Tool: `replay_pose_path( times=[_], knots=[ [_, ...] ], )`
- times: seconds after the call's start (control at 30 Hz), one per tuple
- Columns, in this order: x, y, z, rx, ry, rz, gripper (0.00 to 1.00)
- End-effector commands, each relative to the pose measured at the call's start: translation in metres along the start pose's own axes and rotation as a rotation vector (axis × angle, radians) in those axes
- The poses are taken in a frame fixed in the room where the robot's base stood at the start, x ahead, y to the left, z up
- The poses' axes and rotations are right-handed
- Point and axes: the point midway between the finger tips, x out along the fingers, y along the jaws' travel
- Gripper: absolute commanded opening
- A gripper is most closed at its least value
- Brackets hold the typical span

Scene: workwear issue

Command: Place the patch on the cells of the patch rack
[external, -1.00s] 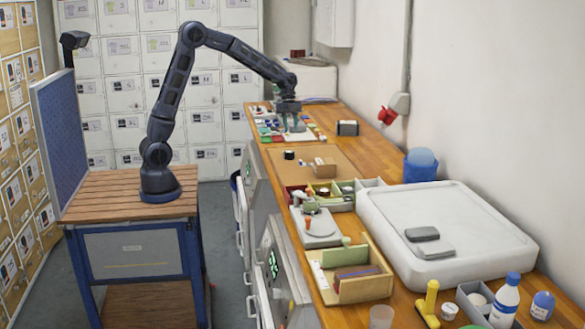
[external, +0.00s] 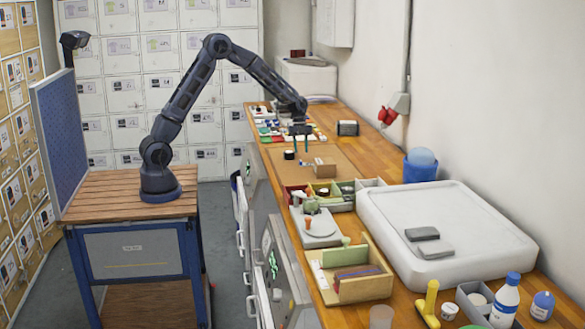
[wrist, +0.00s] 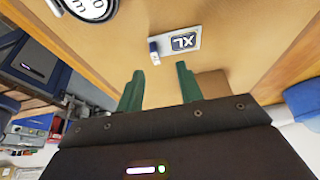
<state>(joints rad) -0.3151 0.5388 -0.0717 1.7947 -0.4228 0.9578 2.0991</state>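My gripper (external: 301,148) hangs over the brown board on the bench in the external view. In the wrist view its two green fingers (wrist: 160,78) are apart, with only brown surface visible between them. A pale patch marked XL (wrist: 182,43) lies on that surface beyond the fingertips, with a small white-and-blue piece (wrist: 154,51) at its left end.
A small cardboard box (external: 325,168) and a black round item (external: 289,155) sit on the brown board (external: 345,160). Closer are a divided bin (external: 343,206), a scale-like device (external: 320,238) and a wooden tray (external: 366,289). A large white slab (external: 450,225) fills the right side.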

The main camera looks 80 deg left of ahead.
Motion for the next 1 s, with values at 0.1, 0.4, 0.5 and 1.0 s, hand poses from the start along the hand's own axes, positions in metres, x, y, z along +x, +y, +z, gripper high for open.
replay_pose_path(
  times=[0.1,0.4,0.5,1.0],
  knots=[
    [0.005,0.001,0.0,0.0,0.0,0.0,0.36],
    [0.042,0.007,0.003,0.0,0.001,0.002,0.36],
    [0.051,0.007,0.003,-0.001,0.0,0.0,0.36],
    [0.053,0.007,0.003,0.0,0.0,-0.001,0.0]
  ],
)
